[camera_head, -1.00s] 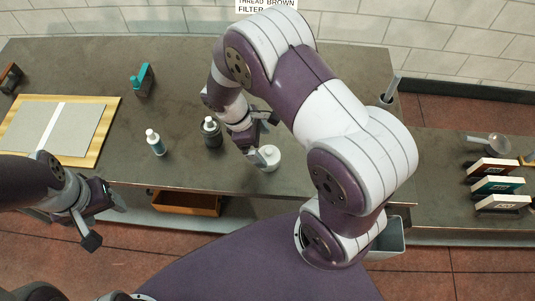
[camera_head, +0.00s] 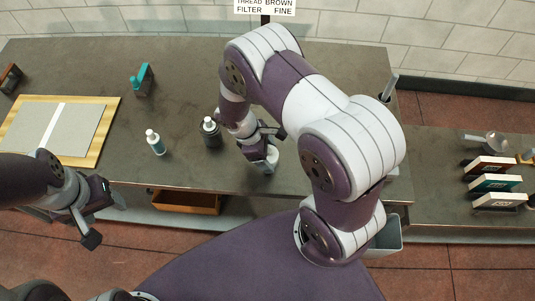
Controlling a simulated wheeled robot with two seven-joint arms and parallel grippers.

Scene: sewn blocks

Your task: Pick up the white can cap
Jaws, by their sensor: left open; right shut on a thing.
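The white can cap (camera_head: 272,155) is at the front of the grey bench, mostly hidden by my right gripper (camera_head: 261,158). My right gripper points down over it and is shut on it. A pale body (camera_head: 266,168) shows just below the fingers; I cannot tell whether it stands clear of the bench. My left gripper (camera_head: 104,220) is open and empty, off the bench's front edge at the lower left.
A dark jar (camera_head: 210,132) with a white top stands just left of my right gripper. A teal-and-white bottle (camera_head: 155,142) stands further left. A teal-topped dark item (camera_head: 142,80) is behind. A board (camera_head: 98,140) lies at the left. The bench's back middle is clear.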

